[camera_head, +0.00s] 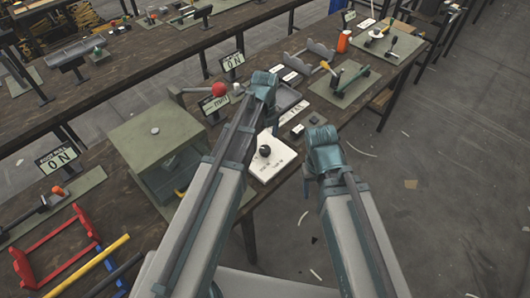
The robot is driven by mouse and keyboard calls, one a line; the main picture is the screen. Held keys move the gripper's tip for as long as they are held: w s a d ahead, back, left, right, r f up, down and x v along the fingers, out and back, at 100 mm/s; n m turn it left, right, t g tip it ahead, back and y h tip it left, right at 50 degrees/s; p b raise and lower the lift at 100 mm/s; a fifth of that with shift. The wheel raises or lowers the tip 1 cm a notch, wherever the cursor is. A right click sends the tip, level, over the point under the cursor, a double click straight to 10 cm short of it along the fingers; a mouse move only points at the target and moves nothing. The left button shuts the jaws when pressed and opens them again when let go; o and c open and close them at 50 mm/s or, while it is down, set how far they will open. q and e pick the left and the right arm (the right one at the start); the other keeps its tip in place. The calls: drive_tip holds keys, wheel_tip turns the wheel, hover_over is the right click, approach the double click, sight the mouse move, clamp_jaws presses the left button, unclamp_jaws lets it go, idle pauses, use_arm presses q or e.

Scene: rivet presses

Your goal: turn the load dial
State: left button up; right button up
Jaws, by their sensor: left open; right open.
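A black round knob (265,150) stands on a white panel (270,170) with small printed marks at the bench's front edge; it looks like the load dial. The marks are too small to read. My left gripper (264,84) is at the end of the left arm, above and beyond the knob, over the bench. My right gripper (322,140) is to the right of the white panel, near the bench's front edge. Neither gripper touches the knob. Both are open and appear empty, though their fingers are small and partly hidden by my wrists.
A green-grey press block (155,130) stands left of the panel, with a red ball (218,89) on a lever behind. Small plates and labels lie right of the panel. A green mat with tools (343,82) lies farther right. A red frame (60,250) is at lower left.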

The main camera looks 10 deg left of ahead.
sight(265, 148)
use_arm(q)
wheel_tip(265, 148, down, 6)
drive_tip(key=b, duration=0.4)
drive_tip(key=shift+b, duration=0.4)
drive_tip(key=shift+r, duration=0.1)
clamp_jaws()
